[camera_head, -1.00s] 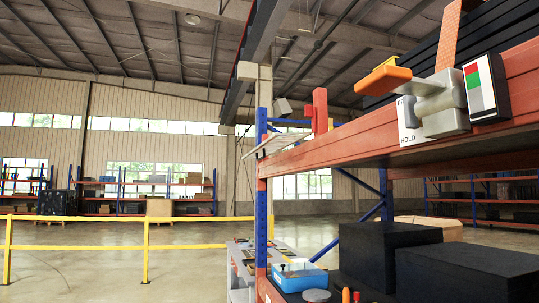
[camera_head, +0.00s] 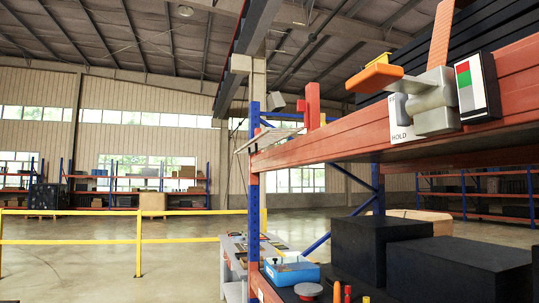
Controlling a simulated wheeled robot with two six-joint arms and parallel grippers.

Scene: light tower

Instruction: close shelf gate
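An orange bar (camera_head: 441,35), which looks like the shelf gate, stands nearly upright and leans slightly at the right. Its lower end meets a grey housing (camera_head: 433,105) on the face of the orange shelf beam (camera_head: 335,137). An orange handle (camera_head: 375,77) sticks out to the left of the housing. Neither of my grippers is in view.
Dark boxes (camera_head: 378,245) fill the lower shelf, with a blue box (camera_head: 292,270) near its left end. A blue rack post (camera_head: 254,190) carries the beam's far end. A yellow railing (camera_head: 120,241) crosses the left. Open floor lies beyond.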

